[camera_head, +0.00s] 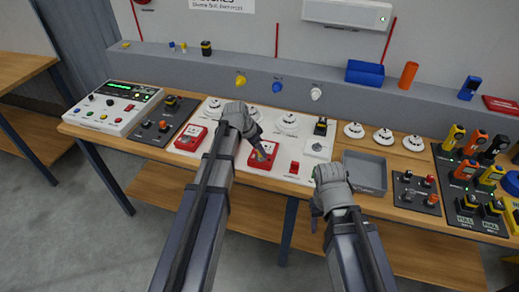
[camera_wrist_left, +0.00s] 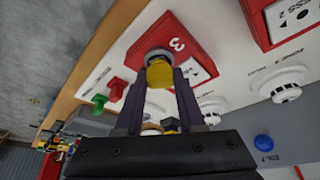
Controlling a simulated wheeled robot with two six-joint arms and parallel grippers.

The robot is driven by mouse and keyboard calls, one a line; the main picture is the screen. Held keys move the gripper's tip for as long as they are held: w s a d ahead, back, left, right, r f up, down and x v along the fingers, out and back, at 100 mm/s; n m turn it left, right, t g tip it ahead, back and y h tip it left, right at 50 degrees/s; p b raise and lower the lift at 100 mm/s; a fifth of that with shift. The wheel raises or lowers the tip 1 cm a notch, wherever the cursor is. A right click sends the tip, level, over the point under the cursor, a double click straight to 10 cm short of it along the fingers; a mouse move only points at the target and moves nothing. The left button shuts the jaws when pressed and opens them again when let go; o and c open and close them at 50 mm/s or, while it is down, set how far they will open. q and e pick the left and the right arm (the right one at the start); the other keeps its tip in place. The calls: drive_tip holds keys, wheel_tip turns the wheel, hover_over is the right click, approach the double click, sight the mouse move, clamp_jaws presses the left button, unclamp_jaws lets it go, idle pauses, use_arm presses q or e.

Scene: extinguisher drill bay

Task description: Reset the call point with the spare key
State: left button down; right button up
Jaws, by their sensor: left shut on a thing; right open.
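A red call point marked 3 (camera_head: 262,156) sits on the white board; it fills the top of the left wrist view (camera_wrist_left: 190,30). My left gripper (camera_head: 261,153) is over this call point, shut on a small yellow-headed piece (camera_wrist_left: 160,72), which looks like the key. The piece meets or hovers just over a round grey fitting (camera_wrist_left: 157,52) on the call point's face; I cannot tell whether it is inserted. Another red call point (camera_head: 190,138) is on the left of the board. My right gripper (camera_head: 316,222) is open and empty, low in front of the bench edge.
A grey tray (camera_head: 365,188) lies right of the board. Several white detectors (camera_head: 288,121) stand behind the call points. A red piece (camera_head: 294,167) is near the board's front. A control panel (camera_head: 115,107) is at left; radios and meters (camera_head: 467,170) crowd the right.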

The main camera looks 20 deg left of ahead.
use_arm(q)
drive_tip(key=shift+n, duration=0.5)
drive_tip(key=shift+n+t+y, duration=0.3)
drive_tip(key=shift+n+y, duration=0.3)
drive_tip(key=shift+n, duration=0.5)
drive_tip(key=shift+d, duration=0.1)
drive_tip(key=shift+n+y, duration=0.4)
drive_tip(key=shift+n, duration=0.8)
drive_tip(key=shift+r, duration=0.15)
drive_tip(key=shift+r+p, duration=2.2)
drive_tip(key=shift+p, duration=0.15)
drive_tip(key=shift+r, duration=0.15)
